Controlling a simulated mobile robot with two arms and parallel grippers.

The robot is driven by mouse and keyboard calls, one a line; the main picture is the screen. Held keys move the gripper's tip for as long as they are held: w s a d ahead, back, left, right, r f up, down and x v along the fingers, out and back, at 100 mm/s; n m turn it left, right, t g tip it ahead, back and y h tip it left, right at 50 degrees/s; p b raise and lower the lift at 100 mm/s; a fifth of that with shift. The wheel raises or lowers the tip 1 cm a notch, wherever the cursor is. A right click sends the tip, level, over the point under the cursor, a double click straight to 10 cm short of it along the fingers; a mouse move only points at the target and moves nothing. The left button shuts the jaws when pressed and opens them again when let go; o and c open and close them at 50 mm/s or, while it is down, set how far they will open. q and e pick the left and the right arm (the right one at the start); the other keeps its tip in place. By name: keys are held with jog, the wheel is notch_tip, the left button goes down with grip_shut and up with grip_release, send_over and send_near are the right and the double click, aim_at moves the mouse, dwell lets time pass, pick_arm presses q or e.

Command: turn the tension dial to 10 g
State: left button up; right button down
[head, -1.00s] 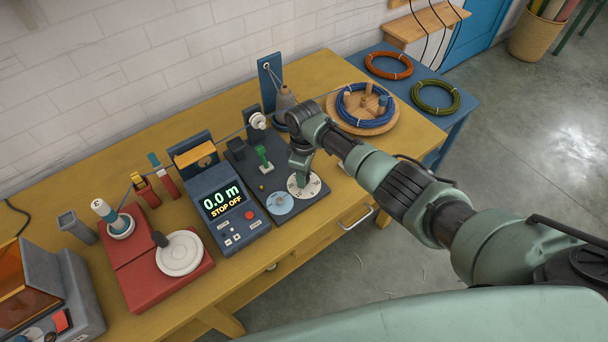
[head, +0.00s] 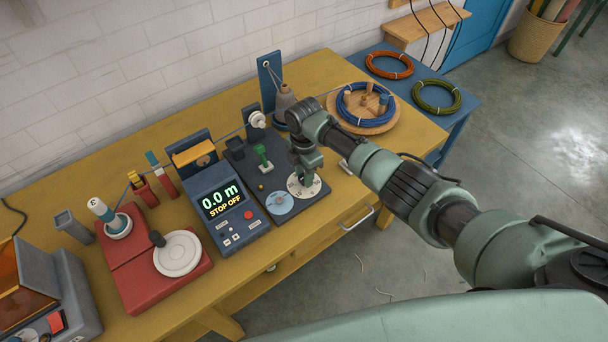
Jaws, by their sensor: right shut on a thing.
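The tension dial (head: 296,188) is a white disc with dark markings on the dark grey base plate (head: 298,212). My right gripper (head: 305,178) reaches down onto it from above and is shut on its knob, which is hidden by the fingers. The dial's numbers are too small to read, so I cannot tell its setting. A pale blue disc (head: 280,203) lies just left of the dial. My left gripper is not in view.
A counter (head: 222,200) reading "0.0 m STOP OFF" stands left of the dial. A green lever (head: 263,157) and a white pulley (head: 257,120) are behind it. A red winder (head: 125,258) is further left.

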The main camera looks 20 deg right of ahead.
jog(key=n+b, duration=0.1)
jog(key=n, duration=0.4)
jog(key=shift+w, duration=0.1)
jog(key=shift+r, duration=0.1)
dwell(0.3)
jog(key=c, duration=1)
grip_release()
notch_tip(320, 180, up, 8)
jog(key=shift+f+b, duration=0.15)
jog(key=shift+b, duration=0.3)
